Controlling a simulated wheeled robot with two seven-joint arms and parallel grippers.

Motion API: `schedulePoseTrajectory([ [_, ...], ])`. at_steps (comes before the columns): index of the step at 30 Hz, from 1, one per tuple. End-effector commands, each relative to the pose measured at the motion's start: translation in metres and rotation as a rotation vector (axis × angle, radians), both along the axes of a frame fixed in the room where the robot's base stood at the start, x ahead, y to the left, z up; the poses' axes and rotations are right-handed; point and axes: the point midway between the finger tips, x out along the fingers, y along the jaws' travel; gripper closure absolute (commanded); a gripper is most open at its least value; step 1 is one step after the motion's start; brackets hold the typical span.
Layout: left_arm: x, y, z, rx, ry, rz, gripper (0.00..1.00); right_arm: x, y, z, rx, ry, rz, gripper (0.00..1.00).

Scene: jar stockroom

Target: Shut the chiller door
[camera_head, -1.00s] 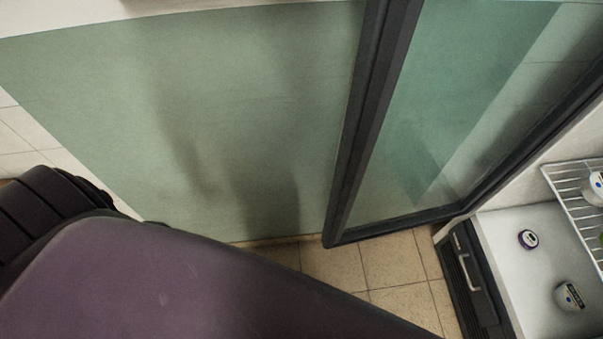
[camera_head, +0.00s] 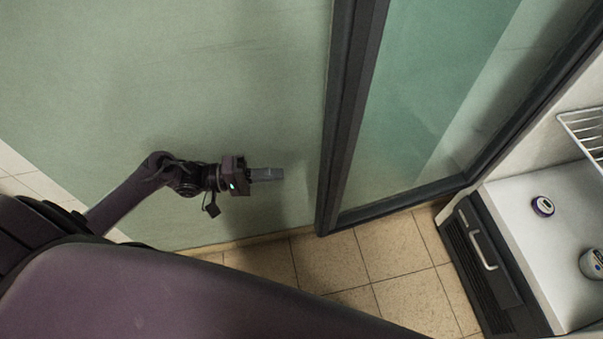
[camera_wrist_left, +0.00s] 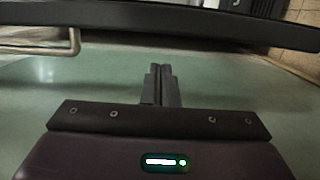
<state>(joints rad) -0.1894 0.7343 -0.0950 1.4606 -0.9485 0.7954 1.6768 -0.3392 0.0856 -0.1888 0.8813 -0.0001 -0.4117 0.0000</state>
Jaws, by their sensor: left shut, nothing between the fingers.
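The chiller door (camera_head: 345,110) stands open, a dark-framed glass panel angled out from the chiller (camera_head: 500,265). My left gripper (camera_head: 282,174) is shut and empty. In the head view it points right, to the left of the door's free edge, with a small gap between them in the picture. In the left wrist view the closed fingertips (camera_wrist_left: 160,68) point at a dark frame bar (camera_wrist_left: 175,20) that crosses the top; I cannot see contact. A pale metal handle (camera_wrist_left: 40,49) shows at left there. My right gripper is not in view.
The chiller holds a wire shelf (camera_head: 585,130) and jars (camera_head: 543,206) on its white floor. A dark grille with a handle (camera_head: 482,248) is at its base. A green wall panel (camera_head: 150,70) fills the left. Tiled floor (camera_head: 330,260) is clear below the door.

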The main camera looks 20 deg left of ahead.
Motion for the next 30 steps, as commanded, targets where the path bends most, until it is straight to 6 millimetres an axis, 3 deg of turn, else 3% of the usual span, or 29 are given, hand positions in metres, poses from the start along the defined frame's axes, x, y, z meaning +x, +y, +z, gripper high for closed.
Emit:
schedulePoseTrajectory([
  [15,0.036,-0.074,0.001,-0.001,-0.002,0.002,1.00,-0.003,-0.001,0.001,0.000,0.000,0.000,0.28],
  [21,0.042,-0.086,0.001,0.000,0.000,0.002,1.00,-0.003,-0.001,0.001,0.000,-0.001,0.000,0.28],
  [30,0.043,-0.087,0.000,0.001,0.000,0.003,1.00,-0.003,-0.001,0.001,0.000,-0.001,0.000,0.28],
])
